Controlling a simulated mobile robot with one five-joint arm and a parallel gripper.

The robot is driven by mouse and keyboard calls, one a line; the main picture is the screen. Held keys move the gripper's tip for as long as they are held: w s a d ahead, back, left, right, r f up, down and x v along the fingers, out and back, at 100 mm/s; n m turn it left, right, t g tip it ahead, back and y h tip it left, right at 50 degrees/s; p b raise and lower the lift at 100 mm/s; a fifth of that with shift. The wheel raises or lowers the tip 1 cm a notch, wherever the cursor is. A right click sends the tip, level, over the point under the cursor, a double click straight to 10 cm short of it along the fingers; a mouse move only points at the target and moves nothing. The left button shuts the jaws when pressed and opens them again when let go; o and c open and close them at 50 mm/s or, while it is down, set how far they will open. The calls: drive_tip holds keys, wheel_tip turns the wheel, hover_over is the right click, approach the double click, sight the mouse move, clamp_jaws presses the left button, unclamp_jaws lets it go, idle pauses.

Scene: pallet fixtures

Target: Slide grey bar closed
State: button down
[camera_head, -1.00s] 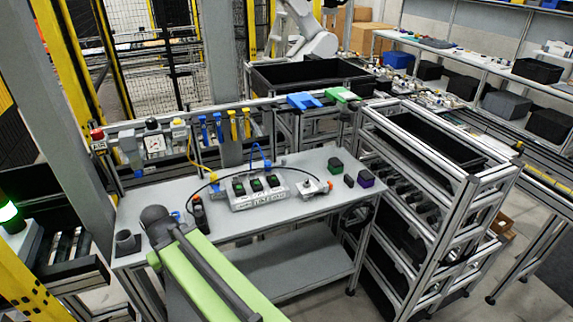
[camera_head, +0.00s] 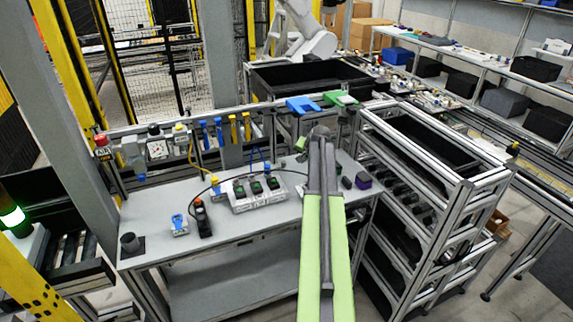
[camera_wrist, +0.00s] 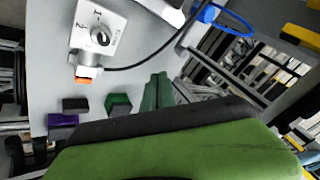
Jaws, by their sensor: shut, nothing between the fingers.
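I cannot pick out a grey bar for certain in either view. A light grey block fixture (camera_head: 255,194) holding several black and green pieces stands on the table in the head view. In the wrist view a white fixture (camera_wrist: 100,38) with printed marks, a round dark knob and an orange-tipped connector lies at upper left. My gripper (camera_wrist: 158,92) shows as two dark green fingers, shut and empty, right of and below that fixture and apart from it. In the head view my arm hides the fixture on the table's right side.
A black cable arcs over the fixtures. A rack (camera_head: 440,190) stands at the right. The table's left front is mostly clear.

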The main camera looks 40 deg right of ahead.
drive_tip(key=b, duration=0.9)
approach(282, 168)
drive_tip(key=d+f, duration=0.1)
drive_tip(key=s+d+f, duration=0.1)
drive_tip(key=d+f, duration=0.1)
drive_tip(key=s+d+f, duration=0.1)
drive_tip(key=shift+d+f, duration=0.35)
drive_tip(key=shift+f, duration=0.05)
drive_tip(key=w, duration=0.2)
drive_tip(key=w+r+p, duration=0.1)
drive_tip(key=shift+a, duration=0.35)
drive_tip(key=shift+w+a, duration=0.2)
drive_tip(key=shift+w, duration=0.25)
drive_tip(key=shift+w+a, duration=0.2)
drive_tip(key=shift+a, duration=0.4)
drive_tip(key=shift+w+a, duration=0.2)
drive_tip(key=shift+a, duration=0.35)
